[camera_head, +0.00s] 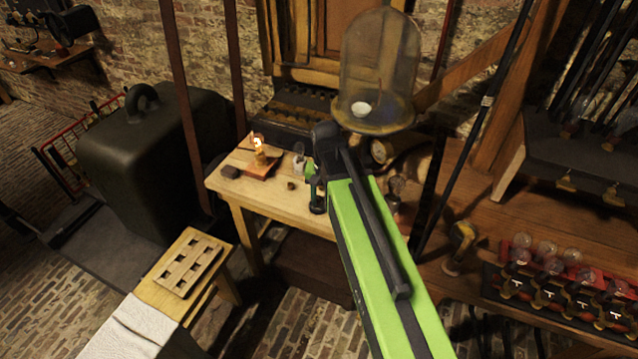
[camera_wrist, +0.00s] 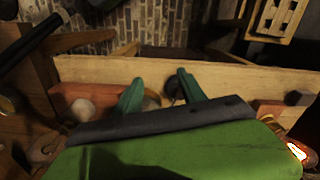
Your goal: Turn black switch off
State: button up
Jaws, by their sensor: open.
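My gripper (camera_wrist: 160,92) reaches down over the wooden table, its two green fingertips apart and empty. In the head view it (camera_head: 312,188) is partly hidden behind my own arm. A small dark rounded piece (camera_wrist: 175,84) shows between the fingertips in the wrist view, near the table's edge. It may be the black switch, but I cannot tell its setting or whether the fingers touch it. A lit bulb (camera_head: 258,142) stands on a reddish wooden base (camera_head: 262,168) to the left of my gripper; its glow also shows in the wrist view (camera_wrist: 297,152).
A glass dome (camera_head: 380,65) stands close behind my gripper. A slotted wooden rack (camera_head: 190,265) sits on a lower stand at front left. Bulbs (camera_head: 548,252) line a shelf at right.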

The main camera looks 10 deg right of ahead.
aim_at(319, 197)
jog(key=w+r+m+p, duration=0.6)
jog(key=w+r+p, duration=0.1)
jog(key=w+r, duration=0.25)
jog(key=f+b, duration=0.5)
jog(key=b, duration=0.1)
jog(key=f+b, duration=0.6)
jog(key=s+f+b, duration=0.1)
jog(key=f+b, duration=0.5)
jog(key=shift+f, duration=0.25)
jog(key=shift+r, duration=0.15)
